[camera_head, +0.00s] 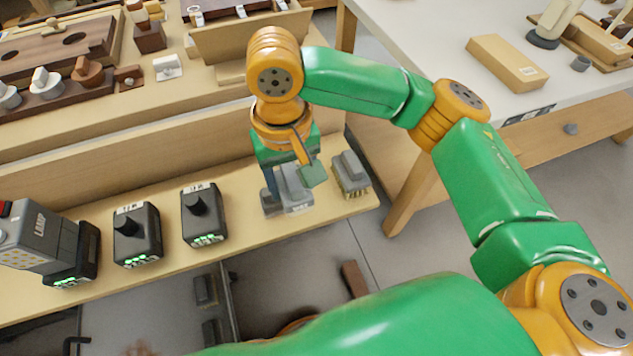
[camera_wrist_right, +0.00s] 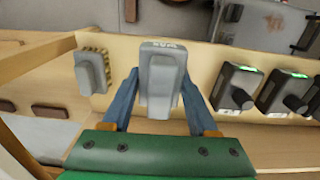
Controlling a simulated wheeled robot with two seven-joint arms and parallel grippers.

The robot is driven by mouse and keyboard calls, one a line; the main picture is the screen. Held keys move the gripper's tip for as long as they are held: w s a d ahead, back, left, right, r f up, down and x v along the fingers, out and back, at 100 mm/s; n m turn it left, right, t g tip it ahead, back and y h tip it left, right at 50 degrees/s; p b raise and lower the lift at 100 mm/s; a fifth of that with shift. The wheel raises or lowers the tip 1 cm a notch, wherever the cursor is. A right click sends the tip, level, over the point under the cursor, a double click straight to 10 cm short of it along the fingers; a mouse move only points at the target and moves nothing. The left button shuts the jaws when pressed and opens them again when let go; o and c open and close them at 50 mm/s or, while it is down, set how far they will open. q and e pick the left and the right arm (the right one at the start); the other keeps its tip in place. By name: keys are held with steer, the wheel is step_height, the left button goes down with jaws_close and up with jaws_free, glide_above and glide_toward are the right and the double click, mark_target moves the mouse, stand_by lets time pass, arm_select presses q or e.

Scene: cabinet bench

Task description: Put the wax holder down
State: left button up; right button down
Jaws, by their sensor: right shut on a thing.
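The wax holder, a grey block with a raised grip and a small label on its edge, is between my right gripper's fingers (camera_wrist_right: 160,76) in the right wrist view (camera_wrist_right: 161,84). In the head view the wax holder (camera_head: 298,201) is partly hidden by my right gripper (camera_head: 289,184). The blue fingers are shut on its two sides, pointing down at the wooden ledge (camera_head: 250,235). It is upright, at or just above the ledge; I cannot tell whether it touches. My left gripper is not in view.
A grey block with a bristly yellowish base (camera_head: 350,174) stands close to the right, near the ledge's end. Black devices with green lights (camera_head: 204,214) stand to the left, past a bare gap. A white table (camera_head: 440,45) stands at the right.

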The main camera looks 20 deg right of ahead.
steer(key=b, duration=0.2)
glide_above(317, 189)
steer(key=s+a, duration=0.1)
step_height(317, 189, down, 6)
steer(key=shift+r, duration=0.15)
steer(key=shift+w+d+f, duration=0.1)
steer(key=shift+w+f, duration=0.05)
steer(key=shift+f, duration=0.1)
steer(key=f, duration=0.2)
steer(key=d+f+b, duration=0.1)
steer(key=f, duration=0.1)
steer(key=shift+w, duration=0.35)
steer(key=shift+a+f, duration=0.1)
steer(key=shift+f, duration=0.1)
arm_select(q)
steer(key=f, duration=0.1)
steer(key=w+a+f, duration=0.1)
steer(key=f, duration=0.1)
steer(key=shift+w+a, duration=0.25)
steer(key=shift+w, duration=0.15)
arm_select(e)
steer(key=shift+r, duration=0.1)
steer(key=shift+c, duration=2.2)
jaws_free()
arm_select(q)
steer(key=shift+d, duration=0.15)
